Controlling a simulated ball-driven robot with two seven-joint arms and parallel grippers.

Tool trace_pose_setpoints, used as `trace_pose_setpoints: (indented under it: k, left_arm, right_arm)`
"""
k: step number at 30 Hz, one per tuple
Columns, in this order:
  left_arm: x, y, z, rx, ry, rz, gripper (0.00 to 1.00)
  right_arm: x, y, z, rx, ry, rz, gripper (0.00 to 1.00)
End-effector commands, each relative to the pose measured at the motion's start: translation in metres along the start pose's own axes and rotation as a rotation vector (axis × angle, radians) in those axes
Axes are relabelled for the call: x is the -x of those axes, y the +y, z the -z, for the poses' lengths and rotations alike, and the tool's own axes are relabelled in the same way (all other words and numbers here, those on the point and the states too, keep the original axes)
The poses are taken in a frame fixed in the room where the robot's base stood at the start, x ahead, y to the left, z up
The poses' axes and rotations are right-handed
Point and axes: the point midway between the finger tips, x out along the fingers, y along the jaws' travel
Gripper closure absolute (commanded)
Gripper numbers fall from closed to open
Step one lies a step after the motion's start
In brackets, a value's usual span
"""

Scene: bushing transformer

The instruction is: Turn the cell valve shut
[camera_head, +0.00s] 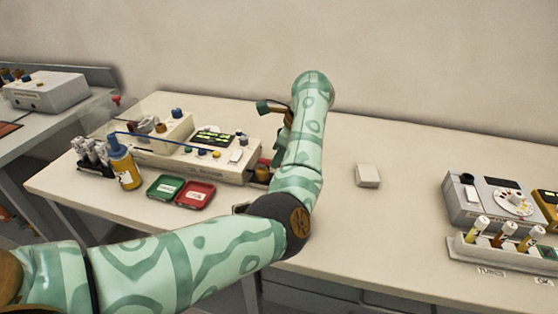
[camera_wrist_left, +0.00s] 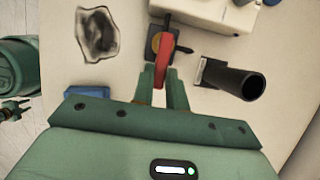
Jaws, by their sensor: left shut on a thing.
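The cell valve's red handle (camera_wrist_left: 163,62) stands between my left gripper's fingers (camera_wrist_left: 164,88) in the left wrist view, and the gripper is shut on it. The valve's dark and yellow body (camera_wrist_left: 154,42) shows beneath the handle, beside the cream device. In the head view the valve (camera_head: 262,172) sits at the right end of the cream device (camera_head: 222,165). My own left arm hides most of the gripper there. My right gripper is in neither view.
Red (camera_head: 196,195) and green (camera_head: 166,187) trays and an amber bottle (camera_head: 126,170) stand in front of the device. A white block (camera_head: 367,176) lies right of my arm. A grey dial device (camera_head: 490,203) and vial rack (camera_head: 500,249) stand further right.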

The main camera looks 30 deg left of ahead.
Motion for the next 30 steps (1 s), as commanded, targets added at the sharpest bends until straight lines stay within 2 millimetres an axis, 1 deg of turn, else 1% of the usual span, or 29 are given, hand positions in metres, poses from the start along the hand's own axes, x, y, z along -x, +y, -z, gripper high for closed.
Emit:
trace_pose_setpoints:
  k: [16, 17, 18, 19, 27, 30]
  left_arm:
    - [-0.0006, -0.0010, 0.0005, 0.026, 0.004, -0.012, 1.00]
    - [-0.0006, -0.0010, 0.0005, 0.026, 0.004, -0.012, 0.83]
    - [-0.0006, -0.0010, 0.0004, 0.026, 0.003, -0.012, 0.72]
    - [-0.0006, -0.0010, 0.0004, 0.025, 0.003, -0.011, 0.64]
    - [0.0001, -0.0011, 0.0000, 0.024, 0.002, -0.011, 0.64]
    - [0.0066, -0.0014, -0.0003, 0.024, 0.002, -0.009, 0.64]
  right_arm:
    - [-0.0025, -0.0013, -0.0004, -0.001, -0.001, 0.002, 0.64]
    - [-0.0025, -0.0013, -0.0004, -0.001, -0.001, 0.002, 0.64]
    - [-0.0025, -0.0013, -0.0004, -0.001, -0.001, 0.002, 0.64]
    - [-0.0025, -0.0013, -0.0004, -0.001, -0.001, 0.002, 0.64]
    - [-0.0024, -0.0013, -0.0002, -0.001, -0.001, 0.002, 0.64]
    - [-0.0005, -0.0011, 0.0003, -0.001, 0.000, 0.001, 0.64]
